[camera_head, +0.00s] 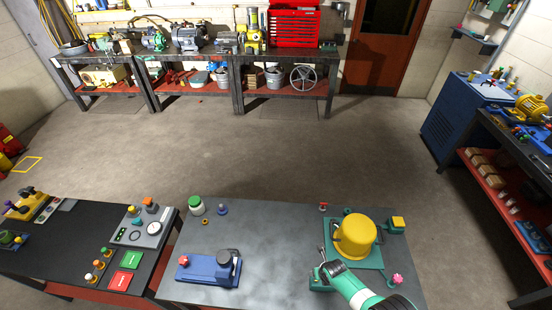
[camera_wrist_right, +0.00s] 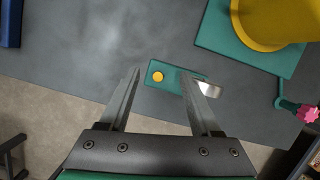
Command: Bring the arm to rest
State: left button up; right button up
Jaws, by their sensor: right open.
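My right gripper (camera_head: 321,262) is above the right part of the grey bench (camera_head: 285,225) in the head view, with its green-and-white arm coming from the bottom edge. In the right wrist view my right gripper (camera_wrist_right: 160,80) has its two dark fingers spread apart with nothing held. A small green plate (camera_wrist_right: 170,88) with a yellow button lies on the bench beyond and partly between the fingers. A yellow cylindrical motor housing (camera_head: 355,236) stands on a green base (camera_head: 378,261) beside the gripper. My left gripper is not in view.
A dark bench (camera_head: 60,250) with control panels is at left. The middle floor (camera_head: 270,150) is clear.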

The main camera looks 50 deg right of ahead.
jog(key=shift+s+a+f, duration=0.15)
jog(key=shift+s, duration=0.15)
